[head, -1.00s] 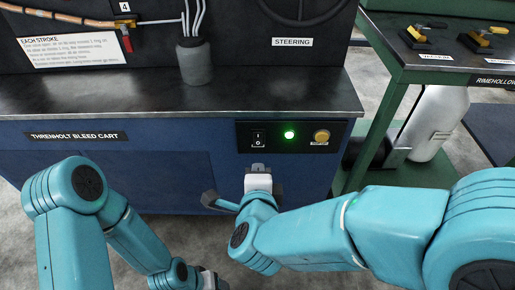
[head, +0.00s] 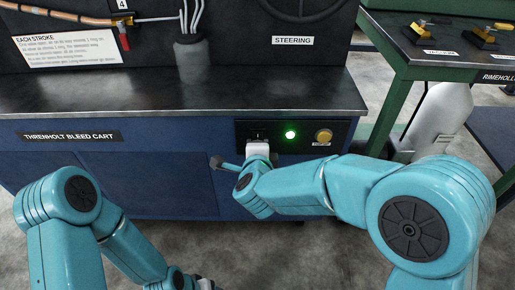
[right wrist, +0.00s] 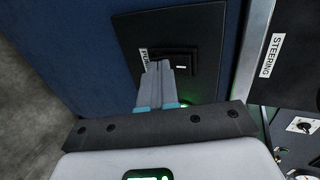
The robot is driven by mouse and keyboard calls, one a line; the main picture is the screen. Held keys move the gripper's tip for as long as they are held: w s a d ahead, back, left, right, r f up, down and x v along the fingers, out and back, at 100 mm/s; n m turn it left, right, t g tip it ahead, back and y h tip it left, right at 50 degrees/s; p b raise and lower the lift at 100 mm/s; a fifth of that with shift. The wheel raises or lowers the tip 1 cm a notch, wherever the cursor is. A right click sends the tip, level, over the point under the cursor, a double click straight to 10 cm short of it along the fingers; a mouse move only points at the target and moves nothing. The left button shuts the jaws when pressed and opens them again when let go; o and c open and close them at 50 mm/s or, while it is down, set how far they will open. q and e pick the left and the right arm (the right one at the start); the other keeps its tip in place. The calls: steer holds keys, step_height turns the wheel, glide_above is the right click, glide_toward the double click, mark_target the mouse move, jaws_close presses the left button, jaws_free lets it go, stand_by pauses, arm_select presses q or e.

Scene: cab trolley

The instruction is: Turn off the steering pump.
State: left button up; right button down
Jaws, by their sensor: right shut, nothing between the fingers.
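The black control panel (head: 342,127) is on the front of the blue bleed cart. Its pump rocker switch (right wrist: 183,62) shows in the right wrist view, beside a white label (right wrist: 145,60). The green lamp (head: 290,134) is lit. My right gripper (head: 257,139) is shut and empty at the panel and hides most of the switch in the head view. In the right wrist view its fingertips (right wrist: 159,66) are close beside the switch; contact cannot be told. My left gripper (head: 205,284) barely shows at the bottom edge, its fingers out of view.
A yellow button (head: 323,136) is right of the lamp. The cart's dark top (head: 160,95) overhangs the panel and holds a grey pot (head: 191,62) with tubes. A "STEERING" label (head: 292,40) is on the back wall. A green table (head: 440,62) stands at the right.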

steer(key=shift+w+f, duration=0.15)
stand_by(0.3)
steer(key=shift+w+r+p, duration=0.15)
steer(key=shift+r+p, duration=0.35)
steer(key=shift+r, duration=0.5)
